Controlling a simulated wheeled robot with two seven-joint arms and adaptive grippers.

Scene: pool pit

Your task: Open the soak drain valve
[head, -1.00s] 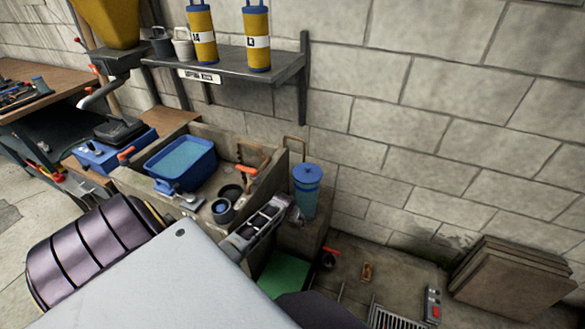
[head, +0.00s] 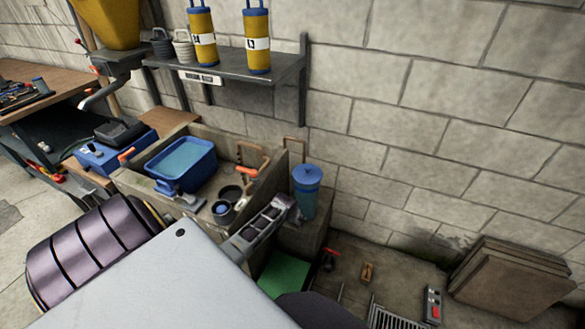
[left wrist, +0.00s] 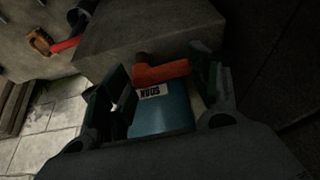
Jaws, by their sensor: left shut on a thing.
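In the left wrist view, an orange-red lever handle (left wrist: 162,73) lies crosswise above a blue surface (left wrist: 162,112). A small white label (left wrist: 152,91) with dark lettering sits beside the lever; I cannot read it surely. My left gripper (left wrist: 160,82) has its dark green fingers on either side of the lever and is shut on it. The lower parts of the valve are hidden by the gripper and shadow. My right gripper does not show.
A concrete trough holds a blue tub (head: 180,165) and an orange-handled tool (head: 246,172). A blue lidded canister (head: 306,190) stands right of it. A red-handled fitting (head: 330,254), a floor grate (head: 392,318) and stacked slabs (head: 515,282) lie to the right.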

